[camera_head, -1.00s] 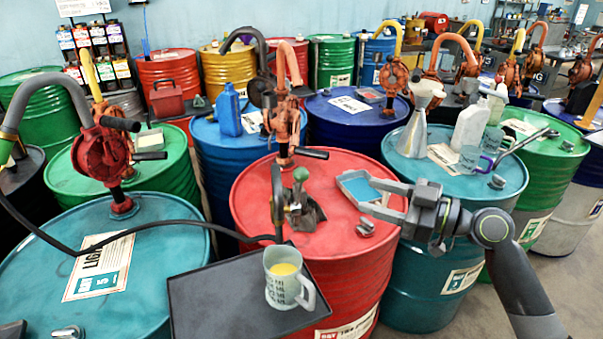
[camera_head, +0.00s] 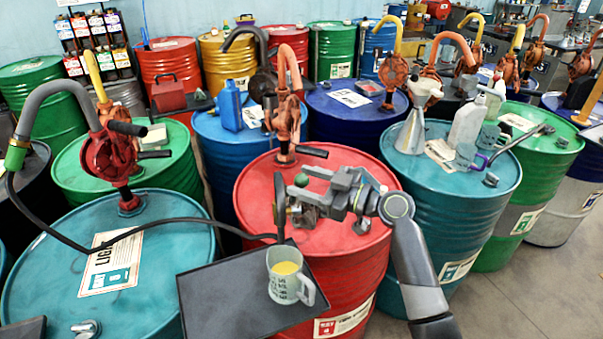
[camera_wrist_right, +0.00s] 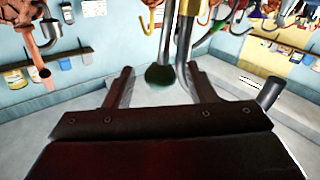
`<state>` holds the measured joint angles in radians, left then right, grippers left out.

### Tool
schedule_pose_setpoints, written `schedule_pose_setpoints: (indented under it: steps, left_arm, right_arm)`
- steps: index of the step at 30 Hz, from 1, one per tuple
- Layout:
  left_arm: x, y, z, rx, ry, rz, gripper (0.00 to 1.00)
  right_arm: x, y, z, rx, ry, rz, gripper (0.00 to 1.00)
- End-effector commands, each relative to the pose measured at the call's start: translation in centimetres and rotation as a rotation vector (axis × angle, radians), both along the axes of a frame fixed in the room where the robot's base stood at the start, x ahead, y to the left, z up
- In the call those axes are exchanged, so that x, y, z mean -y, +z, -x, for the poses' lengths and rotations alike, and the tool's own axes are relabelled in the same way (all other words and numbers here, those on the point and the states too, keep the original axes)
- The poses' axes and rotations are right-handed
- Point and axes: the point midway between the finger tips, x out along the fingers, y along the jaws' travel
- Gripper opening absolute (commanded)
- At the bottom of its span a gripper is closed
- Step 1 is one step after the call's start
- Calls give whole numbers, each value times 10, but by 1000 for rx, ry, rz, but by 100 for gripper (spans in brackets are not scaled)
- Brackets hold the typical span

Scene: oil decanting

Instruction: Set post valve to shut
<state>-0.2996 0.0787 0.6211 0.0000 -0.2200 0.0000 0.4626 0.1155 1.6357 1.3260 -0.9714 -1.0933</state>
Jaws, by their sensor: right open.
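The post valve (camera_head: 280,205) stands upright on the red drum (camera_head: 262,185), with a green ball knob (camera_head: 301,180) on its lever. My right gripper (camera_head: 304,192) is open at the knob, reaching in from the right and covering part of the valve. In the right wrist view the green knob (camera_wrist_right: 160,77) sits between the two spread fingers, with a gap on both sides. The lever's exact angle is hard to tell. My left gripper is not in view.
A measuring jug (camera_head: 283,283) with yellow liquid stands on a dark tray (camera_head: 215,300) in front of the valve. A black hose (camera_head: 190,222) runs from the left pump (camera_head: 112,155) to the valve. A metal funnel (camera_head: 411,130) and bottles stand on the right teal drum (camera_head: 450,185).

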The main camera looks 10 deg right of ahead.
Motion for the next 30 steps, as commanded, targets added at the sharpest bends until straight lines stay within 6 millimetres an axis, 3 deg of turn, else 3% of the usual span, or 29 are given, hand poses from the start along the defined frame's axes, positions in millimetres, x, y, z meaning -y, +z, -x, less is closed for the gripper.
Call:
schedule_pose_setpoints:
  steps: [5, 14, 25, 30]
  left_arm:
    - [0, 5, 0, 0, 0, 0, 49]
    - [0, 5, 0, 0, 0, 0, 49]
    - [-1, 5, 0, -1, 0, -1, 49]
    - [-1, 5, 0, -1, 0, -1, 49]
  right_arm:
    - [-11, 1, -6, 0, 0, 0, 50]
    - [-12, 0, -7, 1, 0, 1, 50]
    - [-11, 0, -7, 1, 0, 1, 2]
    - [-11, 0, -7, 1, 0, 1, 0]
